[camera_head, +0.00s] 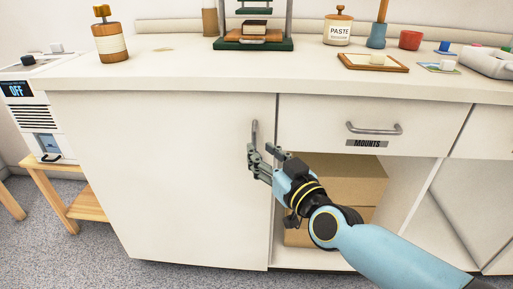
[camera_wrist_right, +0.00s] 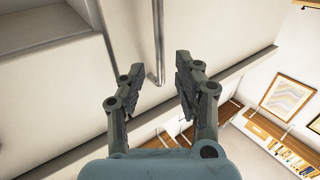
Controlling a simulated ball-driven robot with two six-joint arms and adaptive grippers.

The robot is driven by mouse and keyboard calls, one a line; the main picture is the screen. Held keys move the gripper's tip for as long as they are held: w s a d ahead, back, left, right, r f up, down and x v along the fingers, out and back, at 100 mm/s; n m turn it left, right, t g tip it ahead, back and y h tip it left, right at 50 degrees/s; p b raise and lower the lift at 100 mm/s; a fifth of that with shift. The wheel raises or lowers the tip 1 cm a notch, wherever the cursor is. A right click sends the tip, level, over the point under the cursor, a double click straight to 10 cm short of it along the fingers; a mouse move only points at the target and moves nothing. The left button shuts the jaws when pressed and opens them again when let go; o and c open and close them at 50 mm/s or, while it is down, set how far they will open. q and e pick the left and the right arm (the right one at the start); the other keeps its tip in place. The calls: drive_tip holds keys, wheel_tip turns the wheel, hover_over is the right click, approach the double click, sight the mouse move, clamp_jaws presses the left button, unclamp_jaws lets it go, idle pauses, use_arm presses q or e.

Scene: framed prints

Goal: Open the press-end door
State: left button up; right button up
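The press-end door (camera_head: 170,170) is the wide white panel at the left of the cabinet in the head view, and it looks closed. Its grey vertical bar handle (camera_head: 254,132) is near its upper right edge. My right gripper (camera_head: 261,151) is at the lower end of the handle, with its fingers apart. In the right wrist view the handle (camera_wrist_right: 158,40) runs down into the gap between the open fingers (camera_wrist_right: 159,70). I see no finger clearly pressed on the bar, and cannot tell how deep it sits. My left gripper is out of view.
A drawer labelled MOUNTS (camera_head: 368,143) is right of the door, above an open bay with cardboard boxes (camera_head: 345,180). The countertop (camera_head: 200,75) carries a press (camera_head: 253,43), a paste jar (camera_head: 338,28) and other items. A wooden stand (camera_head: 75,205) is left of the cabinet. Floor in front is clear.

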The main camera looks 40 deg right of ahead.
drive_tip(key=shift+w+d, duration=0.15)
drive_tip(key=shift+w, duration=1.55)
drive_tip(key=shift+c, duration=0.3)
clamp_jaws()
